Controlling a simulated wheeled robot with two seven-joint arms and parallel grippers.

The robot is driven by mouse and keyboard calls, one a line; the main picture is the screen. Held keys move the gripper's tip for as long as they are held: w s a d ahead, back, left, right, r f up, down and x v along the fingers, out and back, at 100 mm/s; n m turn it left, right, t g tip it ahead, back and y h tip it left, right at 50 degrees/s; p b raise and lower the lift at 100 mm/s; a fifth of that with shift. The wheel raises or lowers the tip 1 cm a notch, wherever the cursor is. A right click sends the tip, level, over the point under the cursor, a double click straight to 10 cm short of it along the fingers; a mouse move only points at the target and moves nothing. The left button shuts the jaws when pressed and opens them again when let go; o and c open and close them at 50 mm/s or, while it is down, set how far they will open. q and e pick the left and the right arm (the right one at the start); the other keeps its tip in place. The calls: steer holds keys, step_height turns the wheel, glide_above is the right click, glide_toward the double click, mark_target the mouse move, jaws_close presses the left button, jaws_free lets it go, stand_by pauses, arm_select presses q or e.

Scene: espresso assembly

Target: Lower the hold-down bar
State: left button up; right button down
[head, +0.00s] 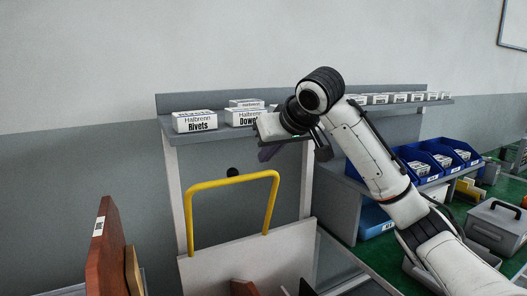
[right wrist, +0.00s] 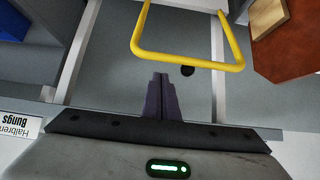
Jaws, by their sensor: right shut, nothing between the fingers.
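The yellow hold-down bar (head: 232,180) stands raised in the head view, its two legs rising from a pale panel (head: 245,268). It also shows in the right wrist view (right wrist: 190,62), with its crossbar just beyond my fingertips. My right gripper (head: 266,153) is above and behind the crossbar's right part in the head picture. In the right wrist view my right gripper (right wrist: 161,77) has its dark fingers together, with nothing between them. A small gap shows between the fingertips and the bar there; true contact is hard to judge. My left gripper is out of view.
A black knob (head: 232,172) sits behind the crossbar. A shelf (head: 185,136) above carries white boxes, including Rivets (head: 195,121). Blue bins (head: 436,157) and a grey case (head: 494,226) stand on the right. Brown boards (head: 108,255) stand at lower left.

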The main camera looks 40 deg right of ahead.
mark_target(259, 174)
steer(key=x, duration=0.6)
steer(key=shift+w+f+p, duration=0.1)
steer(key=shift+f+p, duration=0.05)
steer(key=shift+p, duration=0.15)
steer(key=shift+w+f, duration=0.1)
steer(key=shift+w, duration=0.05)
steer(key=shift+f, duration=0.15)
